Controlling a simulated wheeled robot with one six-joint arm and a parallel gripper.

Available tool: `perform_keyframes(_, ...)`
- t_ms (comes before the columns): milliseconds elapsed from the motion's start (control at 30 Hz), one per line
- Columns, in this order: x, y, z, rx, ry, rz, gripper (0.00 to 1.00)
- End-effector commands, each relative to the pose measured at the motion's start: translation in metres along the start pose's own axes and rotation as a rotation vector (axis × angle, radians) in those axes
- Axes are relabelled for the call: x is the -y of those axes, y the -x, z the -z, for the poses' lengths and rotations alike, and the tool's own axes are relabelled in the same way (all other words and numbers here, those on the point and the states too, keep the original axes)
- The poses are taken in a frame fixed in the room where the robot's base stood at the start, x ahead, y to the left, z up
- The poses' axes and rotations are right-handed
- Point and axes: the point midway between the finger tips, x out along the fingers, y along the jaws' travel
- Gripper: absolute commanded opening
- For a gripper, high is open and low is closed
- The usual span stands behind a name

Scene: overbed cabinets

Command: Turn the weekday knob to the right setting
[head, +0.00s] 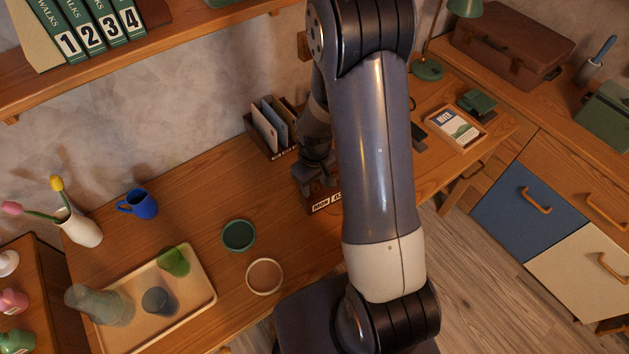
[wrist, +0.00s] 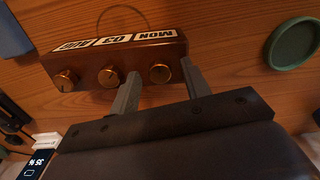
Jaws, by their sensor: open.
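The wooden block calendar (wrist: 120,56) shows upside down in the wrist view, with cards reading MON, 03 and AUG. Three brass knobs line its front. The weekday knob (wrist: 160,73), nearest the MON card, is at the right of the row. The middle knob (wrist: 110,76) and the AUG-side knob (wrist: 66,80) are to its left. My gripper (wrist: 160,86) is open, its fingers on either side of the weekday knob; I cannot tell whether they touch it. In the head view the calendar (head: 325,204) is partly hidden by my arm, with my gripper (head: 314,176) over it.
A green round dish (wrist: 293,43) lies right of the calendar in the wrist view. In the head view, a letter holder (head: 270,137) stands behind, and a tray (head: 205,279) with cups and a blue mug (head: 142,204) are to the left.

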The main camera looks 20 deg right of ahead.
Motion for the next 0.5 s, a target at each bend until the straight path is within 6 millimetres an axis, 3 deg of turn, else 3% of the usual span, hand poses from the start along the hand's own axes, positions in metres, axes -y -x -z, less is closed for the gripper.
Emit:
perform_keyframes(233, 0.0, -0.0004, 0.0001, 0.0, 0.0, 0.0, 0.45)
perform_keyframes(500, -0.0001, -0.0002, 0.0002, -0.001, 0.0, 0.0, 0.23)
